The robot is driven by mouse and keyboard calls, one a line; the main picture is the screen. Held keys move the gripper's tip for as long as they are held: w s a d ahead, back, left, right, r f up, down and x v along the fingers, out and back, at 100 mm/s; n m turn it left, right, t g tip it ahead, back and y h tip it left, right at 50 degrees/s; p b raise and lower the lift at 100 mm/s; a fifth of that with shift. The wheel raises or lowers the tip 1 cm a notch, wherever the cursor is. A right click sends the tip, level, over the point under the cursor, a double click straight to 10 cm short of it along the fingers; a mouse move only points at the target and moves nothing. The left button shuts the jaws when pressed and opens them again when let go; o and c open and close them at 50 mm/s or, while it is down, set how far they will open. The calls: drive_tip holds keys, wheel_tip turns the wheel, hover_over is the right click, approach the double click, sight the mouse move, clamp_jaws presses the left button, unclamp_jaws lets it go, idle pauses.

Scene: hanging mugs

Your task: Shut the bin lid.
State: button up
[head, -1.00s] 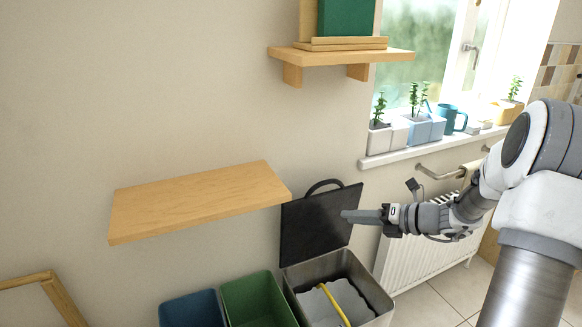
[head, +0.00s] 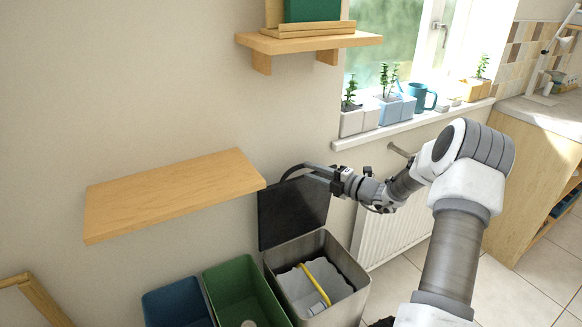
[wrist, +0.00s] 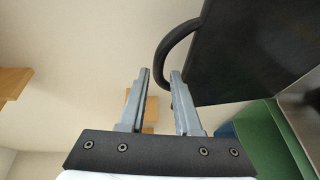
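The black bin lid (head: 292,212) stands open, upright at the back of the grey metal bin (head: 345,292) against the wall side. Its curved black handle (head: 287,172) is on the lid's top edge. My gripper (head: 308,168) is at the top of the lid, close to the handle. In the wrist view my gripper (wrist: 160,73) has its two fingers apart with a narrow gap. The handle (wrist: 163,52) curves just past the fingertips, its lower end near the right finger. I cannot tell whether they touch. The lid (wrist: 245,50) fills the upper right there.
A green bin (head: 240,285) and a blue bin (head: 178,308) stand left of the metal bin. A low wooden shelf (head: 170,195) is close to the lid's left. A radiator (head: 395,225) is on the right. The metal bin holds a grey liner and a yellow item.

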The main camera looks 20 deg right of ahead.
drive_tip(key=x, duration=0.8)
drive_tip(key=shift+b, duration=0.35)
drive_tip(key=shift+c, duration=0.3)
clamp_jaws()
idle(0.6)
